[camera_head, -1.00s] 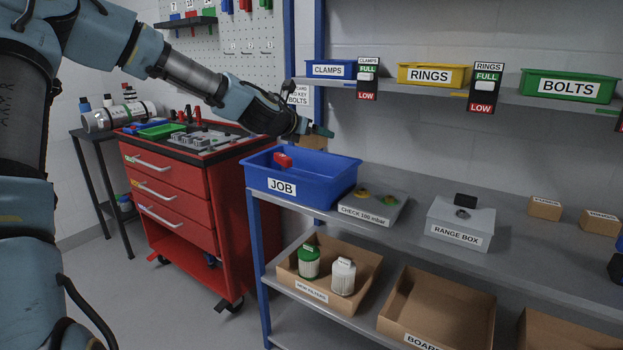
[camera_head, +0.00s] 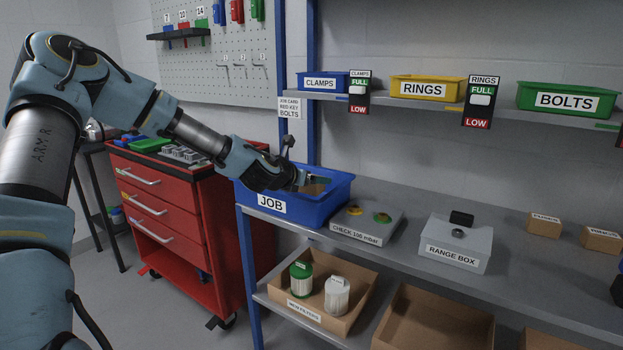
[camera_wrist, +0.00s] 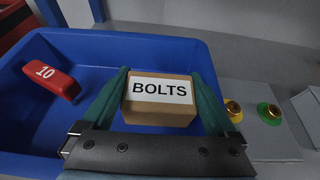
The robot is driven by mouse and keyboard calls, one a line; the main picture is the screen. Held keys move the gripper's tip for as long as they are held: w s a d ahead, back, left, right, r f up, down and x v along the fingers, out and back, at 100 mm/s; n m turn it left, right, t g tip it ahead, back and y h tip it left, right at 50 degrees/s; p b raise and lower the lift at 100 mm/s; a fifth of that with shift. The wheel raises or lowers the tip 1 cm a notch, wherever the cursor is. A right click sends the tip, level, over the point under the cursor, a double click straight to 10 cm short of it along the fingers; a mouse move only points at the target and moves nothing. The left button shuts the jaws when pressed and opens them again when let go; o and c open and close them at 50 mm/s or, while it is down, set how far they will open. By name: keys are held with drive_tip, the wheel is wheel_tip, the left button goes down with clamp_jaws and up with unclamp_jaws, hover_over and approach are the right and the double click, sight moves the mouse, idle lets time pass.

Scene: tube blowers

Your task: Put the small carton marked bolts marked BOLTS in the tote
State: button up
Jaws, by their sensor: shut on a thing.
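The small BOLTS carton (camera_wrist: 160,112) is brown with a white label. In the wrist view it sits between the two green fingers of my gripper (camera_wrist: 160,100), which is shut on it. The blue tote (camera_head: 335,213) labelled JOB stands on the left end of the grey bench. My gripper (camera_head: 312,183) is over the tote, with the carton (camera_head: 313,189) low at its opening and partly hidden by the fingers. Whether the carton touches the tote floor cannot be told. A red block marked 10 (camera_wrist: 51,79) lies in the tote's left part in the wrist view.
Right of the tote stands a grey check box (camera_head: 366,226) with yellow and green fittings, then the range box (camera_head: 456,245). Two small cartons (camera_head: 543,224) (camera_head: 602,238) lie farther right. A shelf of bins (camera_head: 428,88) runs above; a red cabinet (camera_head: 190,225) stands left.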

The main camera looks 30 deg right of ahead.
drive_tip(key=shift+f+b, duration=0.35)
drive_tip(key=shift+f, duration=0.2)
drive_tip(key=shift+f, duration=0.1)
drive_tip(key=o, duration=1)
drive_tip(key=shift+o, duration=0.2)
